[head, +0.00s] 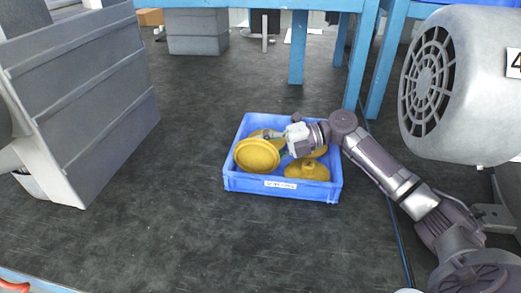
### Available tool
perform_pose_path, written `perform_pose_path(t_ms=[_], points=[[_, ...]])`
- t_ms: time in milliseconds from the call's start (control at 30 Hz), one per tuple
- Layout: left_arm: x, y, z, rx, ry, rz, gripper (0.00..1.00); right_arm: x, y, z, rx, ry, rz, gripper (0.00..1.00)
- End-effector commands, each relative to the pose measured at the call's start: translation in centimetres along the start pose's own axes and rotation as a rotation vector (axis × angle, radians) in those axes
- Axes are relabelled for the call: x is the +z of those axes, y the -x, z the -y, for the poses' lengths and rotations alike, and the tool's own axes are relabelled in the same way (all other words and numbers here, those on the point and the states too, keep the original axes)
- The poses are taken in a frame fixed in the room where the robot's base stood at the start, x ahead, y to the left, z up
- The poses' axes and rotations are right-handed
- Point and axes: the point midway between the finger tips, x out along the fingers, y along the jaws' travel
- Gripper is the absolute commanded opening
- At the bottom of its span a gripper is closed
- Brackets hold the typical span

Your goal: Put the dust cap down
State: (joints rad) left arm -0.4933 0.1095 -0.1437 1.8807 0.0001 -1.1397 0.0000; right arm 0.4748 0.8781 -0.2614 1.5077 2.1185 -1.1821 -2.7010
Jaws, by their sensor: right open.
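A blue bin (232,183) with a white label stands on the dark floor in the middle of the head view. Several yellow dust caps lie in it. The front-left cap (257,155) is tilted, its round face toward me, close to the bin's left wall. Another cap (307,172) lies at the front right, and more show partly behind. My right gripper (272,137) reaches in from the right, over the bin. It is open, its fingers at the upper edge of the front-left cap. Whether they touch it I cannot tell. My left gripper is not in view.
A large grey motor housing (466,95) with a slotted grille stands at the right. A grey ribbed block (85,95) stands at the left. Blue table legs (298,48) rise behind the bin. The floor (190,215) around the bin's left and front is clear.

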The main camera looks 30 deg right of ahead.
Motion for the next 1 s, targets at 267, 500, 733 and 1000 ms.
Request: perform_pose_path(t_ms=[267, 500, 733, 1000], points=[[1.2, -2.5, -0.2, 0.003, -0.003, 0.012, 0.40, 0.1, 1.6, -0.2, -0.002, -0.002, 0.003, 0.55], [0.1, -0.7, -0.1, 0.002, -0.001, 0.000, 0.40, 0.0, 6.6, -0.2, -0.002, -0.002, 0.004, 0.55], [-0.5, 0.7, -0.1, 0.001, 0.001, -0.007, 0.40, 0.0, 10.7, -0.3, 0.000, -0.001, 0.002, 0.55], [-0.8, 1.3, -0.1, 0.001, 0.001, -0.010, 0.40, 0.0, 12.2, -0.4, -0.001, -0.001, 0.000, 0.55]])
